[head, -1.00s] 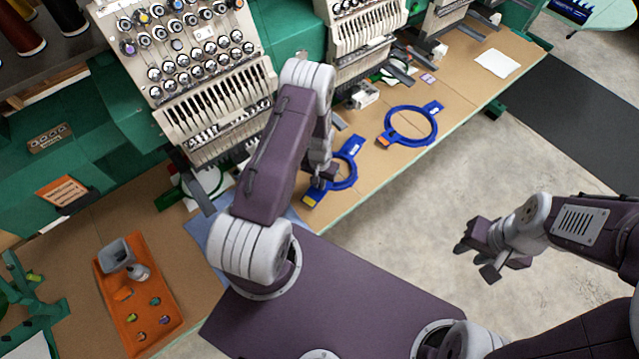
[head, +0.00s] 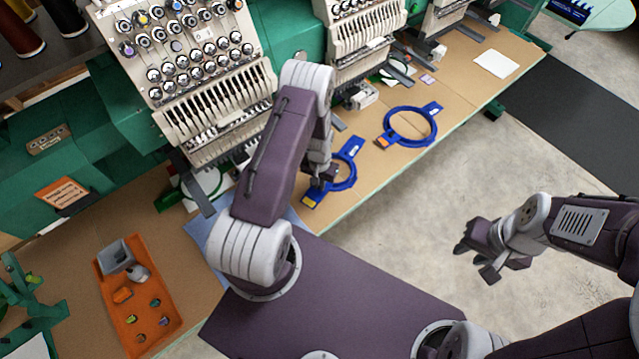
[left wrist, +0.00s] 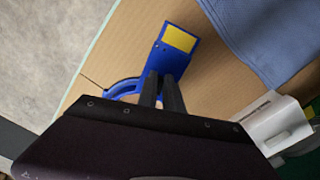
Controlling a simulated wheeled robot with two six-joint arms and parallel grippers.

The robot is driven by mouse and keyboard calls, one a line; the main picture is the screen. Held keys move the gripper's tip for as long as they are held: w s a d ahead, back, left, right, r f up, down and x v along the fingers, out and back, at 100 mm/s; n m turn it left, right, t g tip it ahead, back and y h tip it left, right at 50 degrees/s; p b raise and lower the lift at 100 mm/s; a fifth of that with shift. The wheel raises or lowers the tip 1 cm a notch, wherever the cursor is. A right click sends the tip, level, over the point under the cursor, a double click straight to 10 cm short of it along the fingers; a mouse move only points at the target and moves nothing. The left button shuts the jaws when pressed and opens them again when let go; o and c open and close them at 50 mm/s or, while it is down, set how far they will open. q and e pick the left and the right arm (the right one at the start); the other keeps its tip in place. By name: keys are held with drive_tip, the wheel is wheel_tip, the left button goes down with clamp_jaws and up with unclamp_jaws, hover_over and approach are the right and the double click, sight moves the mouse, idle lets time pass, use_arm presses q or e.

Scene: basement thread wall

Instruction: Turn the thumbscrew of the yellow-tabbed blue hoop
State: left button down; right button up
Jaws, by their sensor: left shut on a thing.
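The yellow-tabbed blue hoop (head: 347,182) lies flat on the tan table, its yellow tab (head: 309,200) toward the front left. In the left wrist view the blue tab with its yellow patch (left wrist: 179,38) lies just beyond my fingertips. My left gripper (head: 326,178) is over the tab side of the hoop, and its fingers (left wrist: 162,82) are close together, shut on the thumbscrew. The thumbscrew itself is hidden by the fingers. My right gripper (head: 482,262) hangs over the floor at the right, away from the table; its fingers look apart.
A second blue hoop with an orange tab (head: 384,142) lies further right. Embroidery machines (head: 185,60) stand along the back. An orange tray (head: 165,330) with small parts is at the left. A blue cloth (left wrist: 268,35) lies near the hoop.

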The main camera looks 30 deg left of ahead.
use_arm(q)
drive_tip(key=c, duration=1.5)
unclamp_jaws()
wheel_tip(320, 180, up, 9)
drive_tip(key=shift+r+b, duration=0.1)
drive_tip(key=shift+b, duration=1)
